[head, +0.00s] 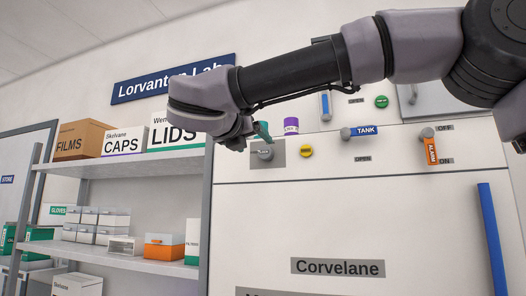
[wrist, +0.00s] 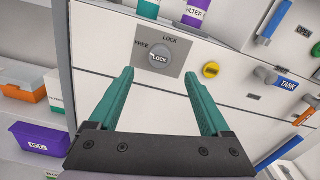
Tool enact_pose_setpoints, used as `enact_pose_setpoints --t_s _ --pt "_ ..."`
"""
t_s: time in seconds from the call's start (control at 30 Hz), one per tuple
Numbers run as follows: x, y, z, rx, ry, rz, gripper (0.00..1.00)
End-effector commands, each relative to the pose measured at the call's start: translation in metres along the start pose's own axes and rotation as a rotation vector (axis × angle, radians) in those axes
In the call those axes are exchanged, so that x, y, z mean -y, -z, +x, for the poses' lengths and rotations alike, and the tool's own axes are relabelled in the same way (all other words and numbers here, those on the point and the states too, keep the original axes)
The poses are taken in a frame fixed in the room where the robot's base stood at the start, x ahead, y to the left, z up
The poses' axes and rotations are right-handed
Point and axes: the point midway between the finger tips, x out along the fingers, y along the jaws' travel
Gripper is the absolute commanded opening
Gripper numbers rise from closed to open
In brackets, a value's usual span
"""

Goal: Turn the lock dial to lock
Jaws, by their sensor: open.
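The lock dial (wrist: 159,58) is a grey round knob marked LOCK on a grey plate (wrist: 181,47) with the labels FREE and LOCK. In the head view the dial (head: 265,154) sits on the white cabinet panel, just below my gripper. My gripper (wrist: 159,85) has two teal fingers, spread apart and empty. In the wrist view the dial lies beyond and between the fingertips, apart from both. In the head view my gripper (head: 262,132) is mostly hidden behind my own wrist.
Right of the dial are a yellow button (head: 306,151), a blue TANK handle (head: 360,132) and an orange ALARM lever (head: 431,150). A purple-labelled container (head: 291,126) stands above. Shelves with boxes (head: 164,247) are at left. A blue vertical bar handle (head: 492,240) is at right.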

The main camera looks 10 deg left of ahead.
Motion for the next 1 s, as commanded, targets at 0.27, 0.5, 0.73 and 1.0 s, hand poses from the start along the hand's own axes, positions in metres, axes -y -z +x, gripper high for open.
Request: enact_pose_setpoints --t_s 0.27,0.5,0.73,1.0 --pt "0.001 0.001 0.052 -0.001 0.002 0.0 0.81" --pt "0.0 0.001 0.072 -0.002 0.0 0.0 0.81" --pt "0.0 0.001 0.074 -0.001 -0.001 0.001 0.81" --pt "0.0 0.001 0.074 -0.002 -0.001 0.001 0.01"
